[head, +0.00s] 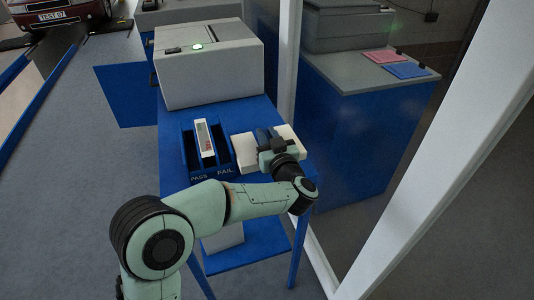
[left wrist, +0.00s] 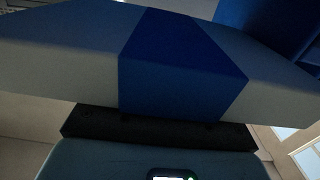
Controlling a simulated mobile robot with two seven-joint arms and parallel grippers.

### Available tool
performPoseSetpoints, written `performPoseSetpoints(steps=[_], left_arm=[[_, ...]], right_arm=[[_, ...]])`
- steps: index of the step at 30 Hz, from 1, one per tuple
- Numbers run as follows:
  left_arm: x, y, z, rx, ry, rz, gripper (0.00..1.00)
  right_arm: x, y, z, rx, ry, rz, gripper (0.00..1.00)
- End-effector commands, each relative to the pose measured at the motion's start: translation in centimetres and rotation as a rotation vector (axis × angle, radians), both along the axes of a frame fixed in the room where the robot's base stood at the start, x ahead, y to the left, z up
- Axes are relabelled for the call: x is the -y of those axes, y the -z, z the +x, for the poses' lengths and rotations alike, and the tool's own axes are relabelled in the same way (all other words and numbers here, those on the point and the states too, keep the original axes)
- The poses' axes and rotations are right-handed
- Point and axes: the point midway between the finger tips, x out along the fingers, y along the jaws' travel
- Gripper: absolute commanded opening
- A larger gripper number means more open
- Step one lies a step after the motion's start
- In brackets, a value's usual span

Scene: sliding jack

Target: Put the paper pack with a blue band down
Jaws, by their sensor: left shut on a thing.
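The paper pack with a blue band (head: 245,152) is white and sits to the right of the PASS/FAIL tray, at the right side of the blue table (head: 240,110). My left gripper (head: 269,138) is shut on it at its middle and hides much of the band in the head view. In the left wrist view the pack (left wrist: 182,65) fills the upper part, with its blue band across the gripper's dark edge. I cannot tell whether the pack touches the table or hangs a little above it. My right gripper is not in view.
The blue tray (head: 222,174) marked PASS and FAIL holds an upright white item (head: 205,138). A grey printer-like box (head: 208,70) stands behind it. A white frame post (head: 288,60) rises close to the table's right. Pink (head: 381,56) and blue (head: 405,70) pads lie on a counter beyond.

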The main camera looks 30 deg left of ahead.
Motion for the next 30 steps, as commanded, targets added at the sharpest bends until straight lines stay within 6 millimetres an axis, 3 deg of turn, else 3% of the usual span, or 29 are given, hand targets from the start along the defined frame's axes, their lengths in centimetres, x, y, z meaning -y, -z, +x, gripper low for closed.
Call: performPoseSetpoints(steps=[10, 23, 24, 26, 30], left_arm=[[0.0, 5.2, 0.0, -0.002, 0.0, 0.003, 0.0], [0.0, 5.8, 0.0, 0.001, 0.0, 0.002, 0.0], [0.0, 6.0, 0.0, -0.001, 0.0, 0.001, 0.27], [0.0, 5.9, 0.0, -0.001, 0.0, 0.001, 0.46], [0.0, 5.9, 0.0, -0.001, 0.0, 0.001, 0.49]], right_arm=[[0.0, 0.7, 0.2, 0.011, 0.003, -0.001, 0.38], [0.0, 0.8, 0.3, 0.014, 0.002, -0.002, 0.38], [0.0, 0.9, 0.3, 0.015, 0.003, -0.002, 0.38], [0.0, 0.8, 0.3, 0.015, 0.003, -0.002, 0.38], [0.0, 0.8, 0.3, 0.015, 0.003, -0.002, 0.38]])
